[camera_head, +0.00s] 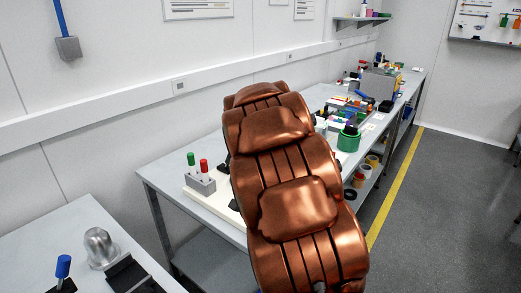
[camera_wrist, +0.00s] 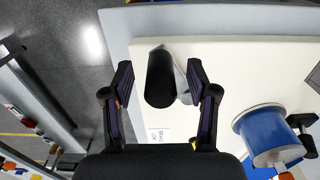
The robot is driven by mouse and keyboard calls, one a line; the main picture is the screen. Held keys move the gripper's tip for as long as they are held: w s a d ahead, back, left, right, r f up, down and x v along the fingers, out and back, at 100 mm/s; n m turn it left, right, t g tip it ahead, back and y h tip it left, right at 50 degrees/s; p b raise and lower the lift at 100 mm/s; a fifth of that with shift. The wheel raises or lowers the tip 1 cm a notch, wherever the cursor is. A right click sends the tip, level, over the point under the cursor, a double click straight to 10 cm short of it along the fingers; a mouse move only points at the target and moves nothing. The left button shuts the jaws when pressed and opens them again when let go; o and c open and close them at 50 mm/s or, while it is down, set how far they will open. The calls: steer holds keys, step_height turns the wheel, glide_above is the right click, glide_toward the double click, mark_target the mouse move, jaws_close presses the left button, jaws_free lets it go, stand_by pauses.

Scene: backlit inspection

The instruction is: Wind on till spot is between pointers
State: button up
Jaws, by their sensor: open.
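My gripper (camera_wrist: 159,75) is open in the wrist view, its two dark fingers pointing up the picture. A black cylindrical handle (camera_wrist: 160,82) lies between the fingers as seen from the wrist, with a gap on each side. A grey part (camera_wrist: 184,85) shows beside and partly behind the handle. A blue drum or spool (camera_wrist: 265,135) with a pale hub stands to the right. Both sit over a cream board (camera_wrist: 235,70). I cannot make out a spot or pointers. In the head view my copper-coloured arm hides the gripper and most of the board.
In the head view, a grey block (camera_head: 200,182) with green- and red-topped pegs stands left of my arm. A green container (camera_head: 348,140) and tools crowd the bench beyond. A nearer table (camera_head: 60,238) holds a metal dome (camera_head: 100,247). Floor is clear at right.

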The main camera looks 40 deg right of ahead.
steer(key=shift+r+p, duration=1.25)
steer(key=shift+r, duration=2.8)
steer(key=s+a+n+g, duration=0.1)
steer(key=s+a+n, duration=1.4)
steer(key=s+a, duration=0.6)
steer(key=s, duration=0.3)
steer(key=shift+s+f+g, duration=0.35)
steer(key=shift+s+g, duration=0.05)
